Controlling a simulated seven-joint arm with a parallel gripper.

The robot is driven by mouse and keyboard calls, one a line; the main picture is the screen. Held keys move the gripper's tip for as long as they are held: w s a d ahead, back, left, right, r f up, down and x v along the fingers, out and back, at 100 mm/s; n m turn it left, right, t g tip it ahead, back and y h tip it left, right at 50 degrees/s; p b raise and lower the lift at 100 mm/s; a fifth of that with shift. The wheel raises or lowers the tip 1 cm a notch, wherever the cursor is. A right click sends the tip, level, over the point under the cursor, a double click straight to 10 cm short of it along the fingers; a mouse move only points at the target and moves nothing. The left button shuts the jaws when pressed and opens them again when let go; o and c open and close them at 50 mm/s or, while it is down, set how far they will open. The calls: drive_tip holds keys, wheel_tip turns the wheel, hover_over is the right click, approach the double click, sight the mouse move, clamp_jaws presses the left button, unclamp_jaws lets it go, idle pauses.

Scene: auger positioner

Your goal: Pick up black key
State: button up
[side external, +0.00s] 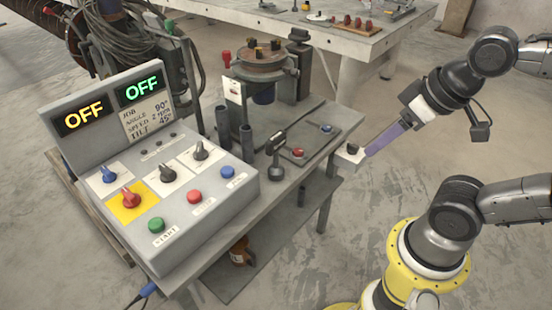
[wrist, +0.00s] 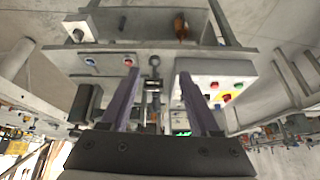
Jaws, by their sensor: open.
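A small black knob-like piece, likely the black key (side external: 351,150), sits on top of a white box (side external: 345,162) at the right end of the bench. In the wrist view the black piece (wrist: 77,35) and its white box (wrist: 88,25) are at the upper left, outside the space between the fingers. My gripper (side external: 370,152) has purple fingers and appears beside the box in the side view; their exact distance cannot be told. In the wrist view my gripper (wrist: 158,72) is open, its two fingers apart with nothing held. The key's finer shape is too small to tell.
A black lever (side external: 276,150) stands on the bench, beside a plate with a red button (side external: 298,152) and a blue button (side external: 326,128). The grey control panel (side external: 230,200) is at left, the round positioner table (side external: 262,65) behind. Open floor lies right of the bench.

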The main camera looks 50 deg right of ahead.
drive_tip(key=w+r+m, duration=0.7)
drive_tip(key=w+m, duration=0.1)
drive_tip(key=m, duration=0.1)
drive_tip(key=m+g, duration=0.5)
drive_tip(key=m, duration=0.3)
hover_over(276, 148)
drive_tip(key=w, duration=0.1)
wheel_tip(276, 148, down, 8)
drive_tip(key=shift+g, duration=0.3)
drive_tip(key=f, duration=0.8)
drive_tip(key=d+f, duration=0.1)
drive_tip(key=f, duration=0.2)
drive_tip(key=shift+w+f, duration=0.35)
drive_tip(key=shift+f, duration=0.05)
drive_tip(key=shift+s+d+f, duration=0.1)
drive_tip(key=shift+s+f, duration=0.05)
drive_tip(key=shift+f, duration=1.3)
drive_tip(key=shift+s+d+f, duration=0.1)
drive_tip(key=shift+s+f, duration=0.05)
drive_tip(key=shift+f, duration=1.25)
clamp_jaws()
